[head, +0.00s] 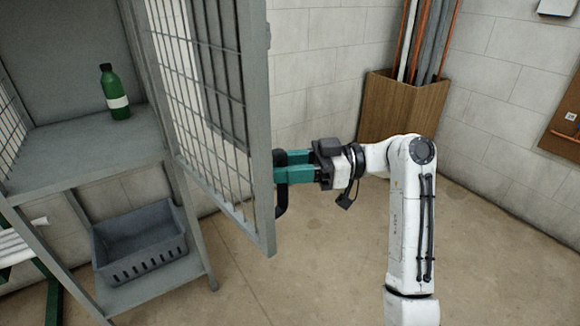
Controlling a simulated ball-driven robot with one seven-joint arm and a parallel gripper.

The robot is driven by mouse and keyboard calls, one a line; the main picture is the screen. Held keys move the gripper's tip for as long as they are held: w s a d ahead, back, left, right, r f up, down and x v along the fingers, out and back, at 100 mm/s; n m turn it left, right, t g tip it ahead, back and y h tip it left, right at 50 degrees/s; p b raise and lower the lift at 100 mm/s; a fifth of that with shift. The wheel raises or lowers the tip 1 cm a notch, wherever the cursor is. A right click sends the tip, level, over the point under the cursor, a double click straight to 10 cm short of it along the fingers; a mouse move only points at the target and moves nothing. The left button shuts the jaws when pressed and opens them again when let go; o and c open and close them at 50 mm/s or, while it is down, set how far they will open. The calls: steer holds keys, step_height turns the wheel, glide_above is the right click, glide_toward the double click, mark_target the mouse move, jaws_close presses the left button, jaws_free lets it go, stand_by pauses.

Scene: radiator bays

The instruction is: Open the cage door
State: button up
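The cage door (259,120) is a grey metal frame with wire mesh. It stands swung out from the grey cage (95,135), so the cage front is open on the left. A black bar handle (281,203) is on the door's free edge. My gripper (283,168) has teal fingers and reaches the handle from the right. The fingers appear closed around the handle's middle, which they hide. The far side of the door and the hinges are not clear.
A green bottle (115,92) stands on the cage's shelf. A grey basket (139,241) sits on the lower shelf. A wooden pipe casing (402,105) stands in the back corner. The floor right of the door is clear.

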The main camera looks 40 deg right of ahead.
steer(key=shift+o, duration=0.7)
steer(key=shift+w+a, duration=0.25)
steer(key=shift+a, duration=0.15)
steer(key=shift+o, duration=0.9)
steer(key=shift+s+d, duration=0.1)
steer(key=shift+s+d, duration=0.15)
steer(key=shift+d, duration=0.05)
steer(key=v, duration=1)
steer(key=shift+d, duration=0.35)
steer(key=shift+s, duration=0.1)
